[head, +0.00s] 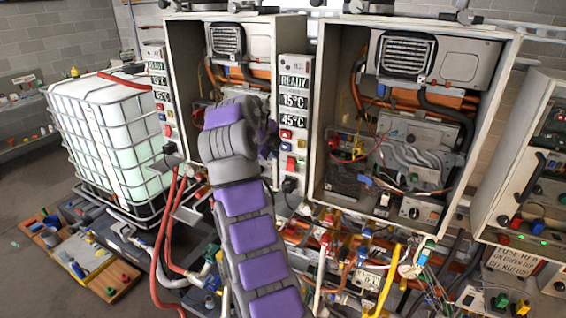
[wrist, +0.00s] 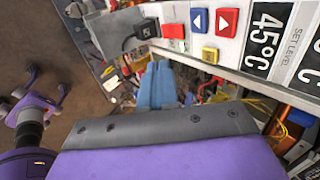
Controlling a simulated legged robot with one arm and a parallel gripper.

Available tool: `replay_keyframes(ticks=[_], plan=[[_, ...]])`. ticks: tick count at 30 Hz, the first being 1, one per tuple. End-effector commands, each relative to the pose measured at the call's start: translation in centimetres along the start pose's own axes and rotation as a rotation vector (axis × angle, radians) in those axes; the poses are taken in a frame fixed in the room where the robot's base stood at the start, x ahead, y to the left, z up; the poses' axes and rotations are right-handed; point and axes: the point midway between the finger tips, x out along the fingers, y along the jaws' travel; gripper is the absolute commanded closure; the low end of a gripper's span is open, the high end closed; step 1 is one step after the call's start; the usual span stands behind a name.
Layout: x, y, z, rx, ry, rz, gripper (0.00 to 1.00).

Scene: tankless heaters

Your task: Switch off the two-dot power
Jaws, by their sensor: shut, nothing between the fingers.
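My gripper is mostly hidden behind my arm in the head view; a purple and dark part of it (head: 268,138) shows left of the middle control panel (head: 291,105). In the wrist view light blue fingers (wrist: 156,86) are together and empty, below and apart from a panel. That panel carries a red power switch (wrist: 173,31), a black plug (wrist: 141,33), and blue, red and yellow buttons. In the head view the middle panel has a red switch (head: 291,164) below its small buttons. I cannot make out any dot marks.
Open heater cabinets (head: 322,110) with wires and pipes stand behind the panels. Red hoses (head: 165,240) and a white caged tank (head: 110,130) are at the left. Yellow pipes and valves (head: 390,275) crowd the lower right. Bare floor (head: 25,170) is at far left.

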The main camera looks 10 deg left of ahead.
Motion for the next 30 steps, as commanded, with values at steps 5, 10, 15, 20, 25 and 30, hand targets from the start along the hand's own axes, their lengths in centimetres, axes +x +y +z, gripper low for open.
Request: replay_keyframes(ticks=[5,10,15,20,25,30], plan=[[1.9,0.1,0.1,-0.002,0.003,0.001,1.0],[5.2,0.1,0.0,-0.003,0.005,0.004,1.0],[8.4,0.0,-0.1,-0.003,0.004,0.002,1.0],[10.6,-0.4,-0.1,-0.002,0.004,0.003,1.0],[12.0,-1.1,-0.1,-0.002,0.003,0.002,1.0],[13.0,-1.4,0.0,-0.003,0.001,0.0,1.0]])
